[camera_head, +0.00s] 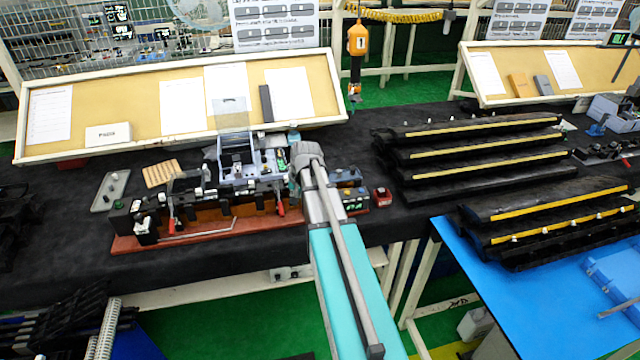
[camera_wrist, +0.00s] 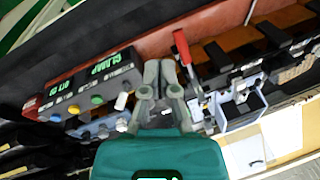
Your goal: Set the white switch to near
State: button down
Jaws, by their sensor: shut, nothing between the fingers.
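A small white switch (camera_wrist: 121,101) stands on a grey-blue control panel (camera_wrist: 103,122) in the wrist view, beside a row of coloured knobs. My gripper (camera_wrist: 160,66) is shut with nothing between its fingers. In that view its fingers are just right of the white switch; I cannot tell whether they touch it. In the head view my gripper (camera_head: 302,150) is at the bench fixture, and my arm hides part of the area. The white switch cannot be made out in the head view.
Next to the panel is a dark box with green displays (camera_wrist: 100,82). Black trim strips with yellow edges (camera_head: 480,140) lie to the right on the dark bench.

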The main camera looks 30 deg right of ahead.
jog(key=w+d+r+m+p, duration=0.1)
jog(key=d+m, duration=0.1)
jog(key=d, duration=0.5)
jog(key=w+d+r+m+t+p, duration=0.1)
jog(key=w+d+r+m, duration=0.1)
jog(key=d, duration=0.6)
jog(key=shift+w+d+t, duration=0.2)
jog(key=shift+t, duration=0.1)
jog(key=b+x, duration=0.9)
jog(key=shift+w+a+f, duration=0.1)
jog(key=shift+f, duration=0.25)
dwell(0.4)
